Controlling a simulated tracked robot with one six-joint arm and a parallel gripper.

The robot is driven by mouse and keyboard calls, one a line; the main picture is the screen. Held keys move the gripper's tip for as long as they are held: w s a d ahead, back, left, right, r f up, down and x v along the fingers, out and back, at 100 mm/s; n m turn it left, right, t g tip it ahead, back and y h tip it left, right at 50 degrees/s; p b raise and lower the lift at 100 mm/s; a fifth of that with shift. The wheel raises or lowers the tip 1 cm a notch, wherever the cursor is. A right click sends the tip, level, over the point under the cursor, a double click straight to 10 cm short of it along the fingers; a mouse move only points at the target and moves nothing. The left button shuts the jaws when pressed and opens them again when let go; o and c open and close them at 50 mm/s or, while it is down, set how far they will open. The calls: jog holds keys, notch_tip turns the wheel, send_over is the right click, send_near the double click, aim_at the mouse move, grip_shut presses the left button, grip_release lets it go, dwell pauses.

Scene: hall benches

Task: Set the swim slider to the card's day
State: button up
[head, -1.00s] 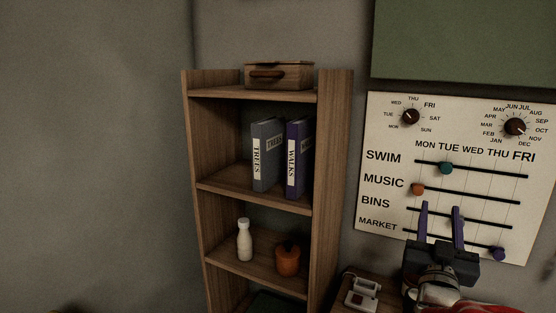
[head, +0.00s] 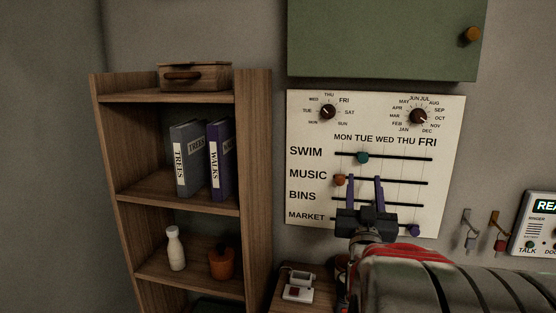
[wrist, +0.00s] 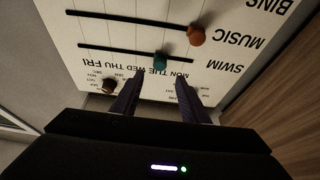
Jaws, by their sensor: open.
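The white board (head: 300,108) hangs on the wall with slider rows marked SWIM, MUSIC, BINS and MARKET. The teal swim knob (head: 362,157) sits on the top track, under TUE. The wrist view shows the board upside down, with the teal knob (wrist: 161,60) near the TUE label. My gripper (head: 365,180) is open and empty, its purple fingers up in front of the board, just below the swim knob in the head view. In the wrist view, my fingertips (wrist: 159,77) flank the knob's position without visibly holding it. I see no card.
The orange music knob (head: 340,180) is left of my fingers; the purple market knob (head: 414,230) is lower right. Two dials (head: 328,111) sit above the sliders. A wooden shelf (head: 255,150) stands left, a green cabinet (head: 380,40) hangs above, and hooks with keys (head: 494,235) hang right.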

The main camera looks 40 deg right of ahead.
aim_at(364, 159)
jog(key=x, duration=0.8)
jog(key=shift+w+d+r, duration=0.1)
jog(key=shift+w+d, duration=0.15)
grip_shut()
dwell(0.5)
